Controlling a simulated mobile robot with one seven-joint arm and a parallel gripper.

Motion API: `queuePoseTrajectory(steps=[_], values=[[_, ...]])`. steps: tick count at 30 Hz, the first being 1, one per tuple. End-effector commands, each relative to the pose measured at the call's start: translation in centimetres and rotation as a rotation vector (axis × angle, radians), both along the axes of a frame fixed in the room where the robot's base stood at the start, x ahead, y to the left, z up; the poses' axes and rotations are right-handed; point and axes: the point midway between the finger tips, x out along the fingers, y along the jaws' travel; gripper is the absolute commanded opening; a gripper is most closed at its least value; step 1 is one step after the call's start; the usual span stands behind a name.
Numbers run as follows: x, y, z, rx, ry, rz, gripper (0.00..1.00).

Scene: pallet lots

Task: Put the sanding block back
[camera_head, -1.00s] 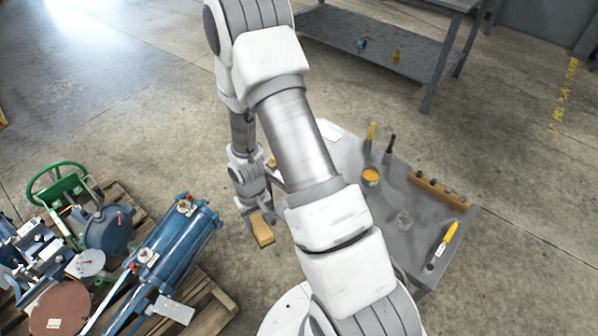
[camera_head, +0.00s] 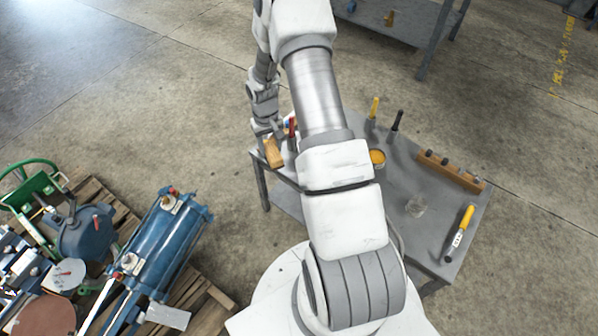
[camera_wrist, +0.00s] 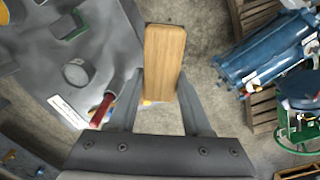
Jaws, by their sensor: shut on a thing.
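My gripper (camera_head: 270,139) is shut on a light wooden block, which I take to be the sanding block (camera_head: 273,153). In the head view it is at the left edge of the grey worktable (camera_head: 400,205). In the wrist view the block (camera_wrist: 165,55) sticks out lengthwise from between the two fingers (camera_wrist: 160,88), with bare floor behind its far part. The table top lies to its left there. I cannot tell how high the block is above the table.
A red-handled tool (camera_head: 292,127) stands close beside my gripper. The table also carries an orange tin (camera_head: 377,157), two upright handles, a wooden rack (camera_head: 450,170) and a yellow-handled tool (camera_head: 460,232). A pallet with a blue machine (camera_head: 158,240) stands at lower left.

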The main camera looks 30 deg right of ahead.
Motion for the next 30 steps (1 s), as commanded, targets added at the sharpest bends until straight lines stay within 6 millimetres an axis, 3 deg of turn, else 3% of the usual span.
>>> queuePoseTrajectory(steps=[1, 5, 9, 12, 15, 20, 30], values=[[1.0, -3.1, -2.1, -0.001, -0.003, -0.043, 0.0], [2.5, -10.3, -3.9, 0.001, -0.004, -0.125, 0.0], [2.6, -17.0, -5.0, 0.005, -0.002, -0.201, 0.0], [2.2, -20.4, -5.3, 0.009, -0.003, -0.241, 0.0], [1.7, -22.6, -5.4, 0.011, -0.003, -0.264, 0.0], [1.6, -22.7, -6.0, 0.013, -0.002, -0.274, 0.0], [2.5, -15.2, -10.5, 0.013, -0.001, -0.271, 0.0]])
